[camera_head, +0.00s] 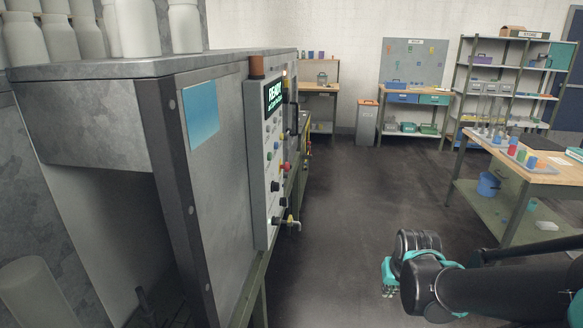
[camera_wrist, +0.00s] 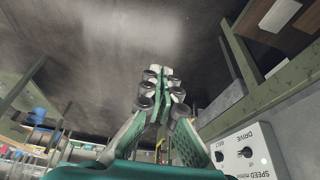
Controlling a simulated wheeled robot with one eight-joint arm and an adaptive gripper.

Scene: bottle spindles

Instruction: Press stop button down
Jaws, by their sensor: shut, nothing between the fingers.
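The control panel (camera_head: 267,155) is on the side of the grey metal machine at left in the head view, with a lit green READY display (camera_head: 273,95). It carries several small buttons and knobs. A red button (camera_head: 286,166) sticks out at its right edge; I cannot read a stop label. My gripper (camera_head: 390,290) is at the lower right, well apart from the panel, over the floor. In the wrist view my gripper (camera_wrist: 165,92) has its fingers together with nothing between them. A white panel part (camera_wrist: 245,152) marked DRIVE and SPEED shows at the lower right there.
White bottles (camera_head: 135,28) stand on and beside the machine (camera_head: 215,130). A workbench (camera_head: 540,172) with small coloured items is at right. A bench with blue drawers (camera_head: 403,98) and shelves (camera_head: 490,60) are at the back. The floor (camera_head: 340,210) between is clear.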

